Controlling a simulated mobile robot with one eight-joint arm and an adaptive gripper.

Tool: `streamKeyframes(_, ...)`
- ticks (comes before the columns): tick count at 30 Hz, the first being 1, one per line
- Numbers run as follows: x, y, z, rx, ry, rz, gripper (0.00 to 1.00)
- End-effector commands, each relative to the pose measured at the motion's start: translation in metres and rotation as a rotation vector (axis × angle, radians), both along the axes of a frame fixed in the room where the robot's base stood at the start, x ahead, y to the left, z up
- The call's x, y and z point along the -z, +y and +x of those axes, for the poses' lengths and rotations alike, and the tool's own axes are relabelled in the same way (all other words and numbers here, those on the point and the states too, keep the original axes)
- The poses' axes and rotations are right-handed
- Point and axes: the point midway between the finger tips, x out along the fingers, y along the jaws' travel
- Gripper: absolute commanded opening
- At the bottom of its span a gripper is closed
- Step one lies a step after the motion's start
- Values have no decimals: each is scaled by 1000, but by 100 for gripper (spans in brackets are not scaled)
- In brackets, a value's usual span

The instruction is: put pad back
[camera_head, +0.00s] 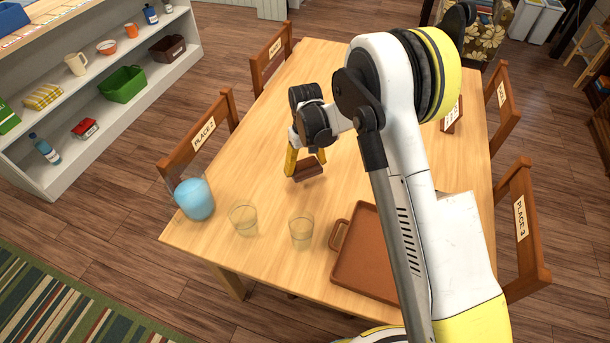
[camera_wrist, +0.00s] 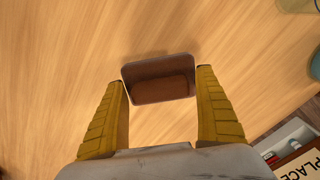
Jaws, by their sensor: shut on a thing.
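The pad (camera_head: 308,171) is a small dark brown block with rounded corners. My gripper (camera_head: 305,168) reaches down over the middle of the table with its yellow fingers shut on the pad. In the wrist view, the pad (camera_wrist: 160,79) sits between the two fingertips (camera_wrist: 160,85), with bare wood beyond it. I cannot tell whether the pad's underside touches the table or is just above it.
White shelves (camera_head: 50,178) with household things stand at left. My arm hides part of the table's right side.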

Motion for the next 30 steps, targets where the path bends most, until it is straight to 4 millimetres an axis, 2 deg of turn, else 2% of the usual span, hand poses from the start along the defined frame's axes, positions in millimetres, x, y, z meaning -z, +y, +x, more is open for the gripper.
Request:
streamKeyframes(9,40,1,0,0,0,0,55)
streamKeyframes(20,44,0,0,0,0,0,55)
streamKeyframes(21,44,0,0,0,0,0,90)
streamKeyframes(22,43,0,0,0,0,0,99)
streamKeyframes(30,41,0,0,0,0,0,100)
